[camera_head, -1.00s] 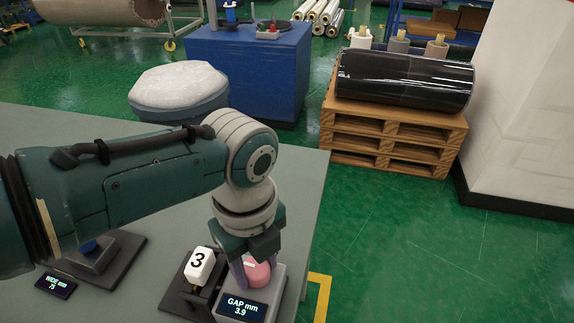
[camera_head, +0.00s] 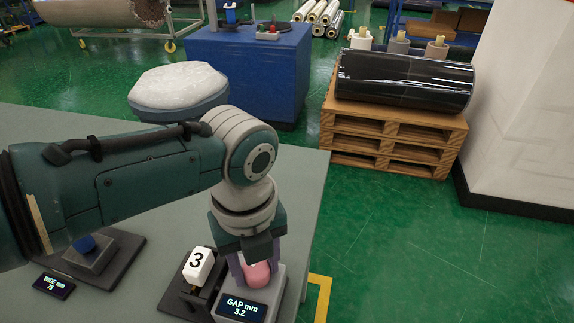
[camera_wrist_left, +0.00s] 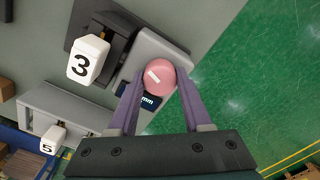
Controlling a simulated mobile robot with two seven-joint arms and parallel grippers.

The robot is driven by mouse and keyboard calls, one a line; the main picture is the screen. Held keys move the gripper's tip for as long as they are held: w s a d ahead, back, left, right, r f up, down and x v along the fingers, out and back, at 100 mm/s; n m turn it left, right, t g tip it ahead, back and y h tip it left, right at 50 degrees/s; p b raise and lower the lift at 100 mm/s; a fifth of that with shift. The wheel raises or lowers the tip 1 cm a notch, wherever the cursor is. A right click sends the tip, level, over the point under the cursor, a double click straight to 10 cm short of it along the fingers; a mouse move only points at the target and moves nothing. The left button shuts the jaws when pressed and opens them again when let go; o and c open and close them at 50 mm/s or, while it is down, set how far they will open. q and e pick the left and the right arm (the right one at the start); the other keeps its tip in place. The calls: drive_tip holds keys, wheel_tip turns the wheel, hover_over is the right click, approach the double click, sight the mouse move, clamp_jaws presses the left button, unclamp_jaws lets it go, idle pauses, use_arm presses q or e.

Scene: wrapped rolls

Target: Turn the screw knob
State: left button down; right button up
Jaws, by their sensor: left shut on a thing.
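The pink round screw knob (camera_head: 257,273) sits on top of a grey block (camera_head: 277,289) near the table's right edge. It also shows from above in the left wrist view (camera_wrist_left: 159,77), with a short pale mark on its top. My left gripper (camera_head: 250,272) points down and is shut on the knob, one finger on either side; its purple fingers show in the wrist view (camera_wrist_left: 158,88). The display (camera_head: 241,309) on the block's front reads GAP mm 3.2. A white block marked 3 (camera_head: 199,264) stands beside it on a dark base. My right gripper is out of view.
A blue knob (camera_head: 84,243) on a dark base and a small display (camera_head: 54,286) reading WIDE mm 75 stand at the left of the table. The wrist view shows a white block marked 5 (camera_wrist_left: 52,139). The table's right edge (camera_head: 322,190) is close to the knob.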

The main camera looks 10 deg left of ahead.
sight(256, 267)
use_arm(q)
drive_tip(key=c, duration=0.6)
unclamp_jaws()
wheel_tip(256, 267, up, 9)
drive_tip(key=p, duration=0.3)
drive_tip(key=shift+r, duration=0.5)
